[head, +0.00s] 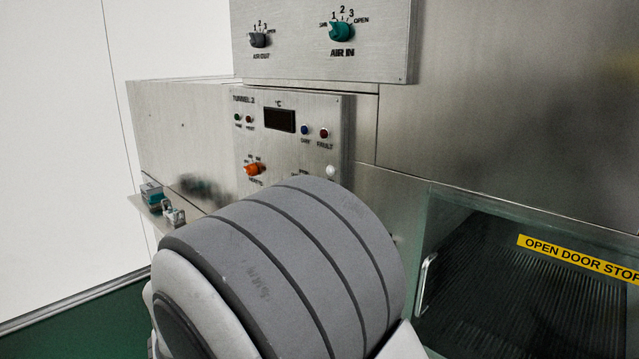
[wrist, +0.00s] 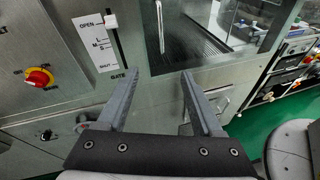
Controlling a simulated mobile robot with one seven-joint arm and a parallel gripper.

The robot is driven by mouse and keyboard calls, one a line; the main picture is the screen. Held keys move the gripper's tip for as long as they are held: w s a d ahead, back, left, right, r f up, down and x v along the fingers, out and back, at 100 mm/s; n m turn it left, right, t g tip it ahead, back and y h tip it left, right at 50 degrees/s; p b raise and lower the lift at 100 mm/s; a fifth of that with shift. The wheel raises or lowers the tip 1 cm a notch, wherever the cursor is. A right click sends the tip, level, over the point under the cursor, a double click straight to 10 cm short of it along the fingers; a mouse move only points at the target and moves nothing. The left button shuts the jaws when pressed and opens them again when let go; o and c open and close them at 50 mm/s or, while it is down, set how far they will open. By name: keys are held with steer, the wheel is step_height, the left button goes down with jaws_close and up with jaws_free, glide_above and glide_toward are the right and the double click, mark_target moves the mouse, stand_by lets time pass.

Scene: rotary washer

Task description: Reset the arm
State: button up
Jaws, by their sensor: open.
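My gripper (wrist: 160,84) shows in the wrist view with its two fingers spread apart and nothing between them. Its fingers point toward the washer's steel front (wrist: 150,110), below the glass door. I cannot tell the distance to the panel. In the head view a large grey part of my arm fills the lower middle and hides my gripper. It also hides the lower part of the control panel (head: 290,150).
The panel has an orange knob (head: 253,169). A teal AIR IN knob (head: 341,32) is above. The door handle (head: 426,282) is at right. The wrist view shows a white GATE slider (wrist: 111,21), a red knob (wrist: 39,78) and green floor (wrist: 262,122).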

steer(key=s+d+m+g+y, duration=0.35)
steer(key=d+m+g, duration=0.2)
steer(key=d, duration=0.35)
steer(key=s+d+r+m+t+y, duration=0.1)
steer(key=s+d+r+m+y, duration=0.1)
steer(key=s+m+y, duration=0.2)
steer(key=s+d+r+m+t+y, duration=0.2)
steer(key=s+m+y, duration=0.3)
steer(key=m, duration=0.8)
steer(key=s+r, duration=0.1)
steer(key=s, duration=0.2)
steer(key=shift+s+d+r, duration=0.35)
